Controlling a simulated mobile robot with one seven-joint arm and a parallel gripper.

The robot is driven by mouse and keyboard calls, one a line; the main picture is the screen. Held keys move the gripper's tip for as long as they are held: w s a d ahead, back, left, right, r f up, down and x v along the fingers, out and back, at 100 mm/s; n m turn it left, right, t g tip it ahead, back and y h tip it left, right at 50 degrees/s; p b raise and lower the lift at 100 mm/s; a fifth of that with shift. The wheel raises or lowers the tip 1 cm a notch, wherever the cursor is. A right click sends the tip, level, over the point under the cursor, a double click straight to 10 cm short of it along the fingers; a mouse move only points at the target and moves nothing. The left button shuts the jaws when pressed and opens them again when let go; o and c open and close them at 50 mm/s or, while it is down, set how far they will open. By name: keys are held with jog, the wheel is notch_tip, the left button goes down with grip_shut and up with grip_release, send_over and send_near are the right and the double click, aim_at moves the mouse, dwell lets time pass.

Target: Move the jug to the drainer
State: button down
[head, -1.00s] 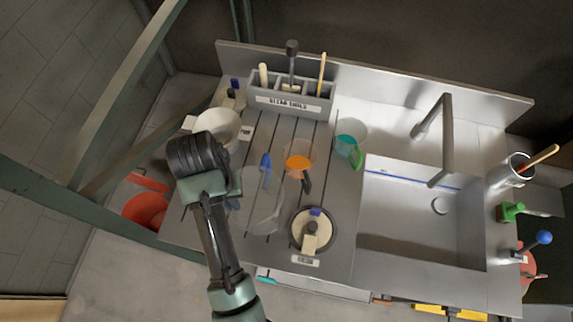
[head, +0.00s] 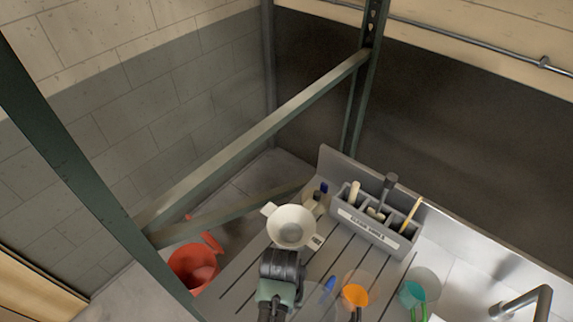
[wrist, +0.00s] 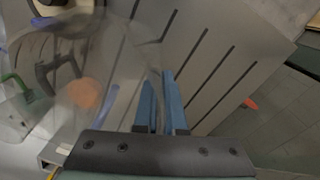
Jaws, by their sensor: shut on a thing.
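In the wrist view, my gripper (wrist: 164,90) has its blue fingers close together at the edge of a large clear jug (wrist: 135,62), shut on it. The jug is see-through, so its base and exact grip point are hard to make out. The grooved drainer (wrist: 205,65) lies below; whether the jug touches it I cannot tell. In the head view the drainer (head: 246,272) spreads left of my wrist, which hides the fingers. An orange-filled jug (head: 355,295) and a teal jug (head: 412,293) stand to the right.
A white bowl (head: 292,224) sits just beyond my wrist. A grey tool caddy (head: 372,233) stands along the back. A red bucket (head: 193,268) is left of the drainer, near green frame posts (head: 85,170). A tap (head: 525,303) is at lower right.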

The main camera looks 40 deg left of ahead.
jog(key=shift+f, duration=1.1)
jog(key=c, duration=1)
grip_release()
jog(key=shift+f, duration=0.1)
